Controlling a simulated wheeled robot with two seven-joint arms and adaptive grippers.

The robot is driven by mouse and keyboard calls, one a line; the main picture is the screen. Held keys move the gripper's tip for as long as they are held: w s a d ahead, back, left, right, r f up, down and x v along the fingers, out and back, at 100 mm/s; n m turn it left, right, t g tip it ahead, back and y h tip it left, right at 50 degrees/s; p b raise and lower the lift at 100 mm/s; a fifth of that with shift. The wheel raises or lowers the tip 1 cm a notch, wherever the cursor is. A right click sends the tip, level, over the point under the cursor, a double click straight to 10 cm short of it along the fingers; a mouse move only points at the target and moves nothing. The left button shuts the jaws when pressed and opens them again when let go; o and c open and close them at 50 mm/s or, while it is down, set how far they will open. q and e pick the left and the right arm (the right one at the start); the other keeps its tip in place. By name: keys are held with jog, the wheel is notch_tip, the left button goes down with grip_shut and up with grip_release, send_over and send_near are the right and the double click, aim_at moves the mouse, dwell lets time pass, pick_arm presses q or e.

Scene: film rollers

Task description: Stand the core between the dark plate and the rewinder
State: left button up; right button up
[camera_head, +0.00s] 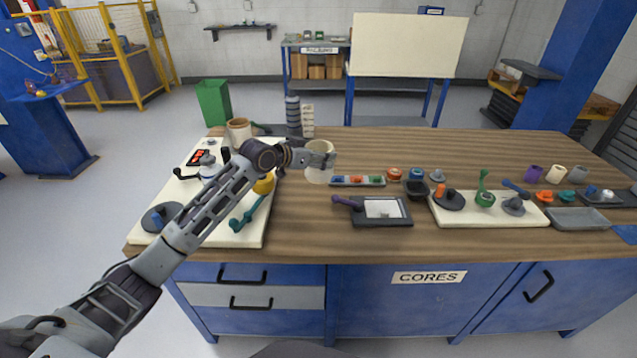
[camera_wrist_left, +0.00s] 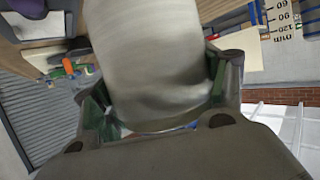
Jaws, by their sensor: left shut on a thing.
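My left gripper (camera_head: 326,159) is shut on a pale cylindrical core (camera_head: 317,176) and holds it over the back of the table. In the left wrist view the core (camera_wrist_left: 160,50) fills the space between the fingers. A dark plate (camera_head: 381,221) with a white inset and a purple handle lies at mid-table, in front of and right of the core. A cream board with a green crank (camera_head: 484,190) stands right of the plate. Another cream board (camera_head: 200,236) with a green handle is at left. I cannot tell which is the rewinder. My right gripper is not in view.
A grey strip with coloured parts (camera_head: 357,181) lies behind the dark plate. A stack of dark rings (camera_head: 293,115) and a tan cup (camera_head: 239,131) stand at the back left. Wooden tabletop (camera_head: 310,220) is bare between the left board and the plate.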

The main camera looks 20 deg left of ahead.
pick_arm(q)
notch_tip(320, 180, down, 7)
jog(key=shift+r+b, duration=0.1)
jog(key=shift+b, duration=0.3)
jog(key=shift+f, duration=0.75)
jog(key=o, duration=1.1)
jog(key=shift+f, duration=0.1)
jog(key=shift+o, duration=0.5)
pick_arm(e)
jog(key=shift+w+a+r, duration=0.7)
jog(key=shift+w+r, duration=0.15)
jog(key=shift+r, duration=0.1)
